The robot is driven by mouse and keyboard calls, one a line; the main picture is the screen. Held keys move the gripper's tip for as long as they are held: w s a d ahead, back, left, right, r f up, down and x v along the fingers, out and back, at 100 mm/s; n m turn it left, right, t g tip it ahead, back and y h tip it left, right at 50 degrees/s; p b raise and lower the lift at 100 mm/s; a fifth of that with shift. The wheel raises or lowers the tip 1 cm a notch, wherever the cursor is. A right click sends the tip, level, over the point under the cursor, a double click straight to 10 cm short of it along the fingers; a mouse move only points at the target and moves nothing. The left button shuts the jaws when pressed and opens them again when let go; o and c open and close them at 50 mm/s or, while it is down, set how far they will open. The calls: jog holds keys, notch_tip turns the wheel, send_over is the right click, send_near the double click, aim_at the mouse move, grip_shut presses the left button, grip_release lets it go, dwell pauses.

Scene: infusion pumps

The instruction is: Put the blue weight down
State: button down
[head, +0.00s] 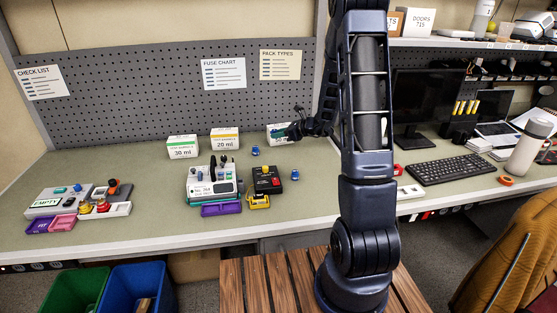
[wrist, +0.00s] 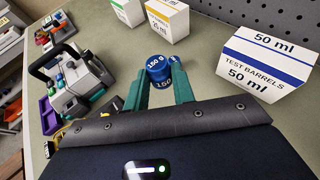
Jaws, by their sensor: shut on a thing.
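The blue weight (wrist: 158,70), a short cylinder marked 150 G, sits between the green fingertips of my gripper (wrist: 161,85) in the wrist view. My gripper is shut on it. In the head view my gripper (head: 292,131) is in front of the 50 ml box, and the held weight is hard to make out there. I cannot tell whether the weight touches the bench. Two other small blue pieces stand on the bench in the head view, one (head: 255,151) left of my gripper and one (head: 295,175) below it.
The 50 ml box (wrist: 265,65) stands close on the right in the wrist view. A grey pump (head: 213,187) and a black device (head: 265,178) are in front.

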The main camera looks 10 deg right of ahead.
aim_at(279, 163)
notch_tip(279, 163, down, 12)
jog(key=shift+f, duration=0.25)
dwell(0.5)
jog(key=shift+f, duration=0.15)
jog(key=c, duration=1.2)
grip_release()
jog(key=shift+o, duration=0.2)
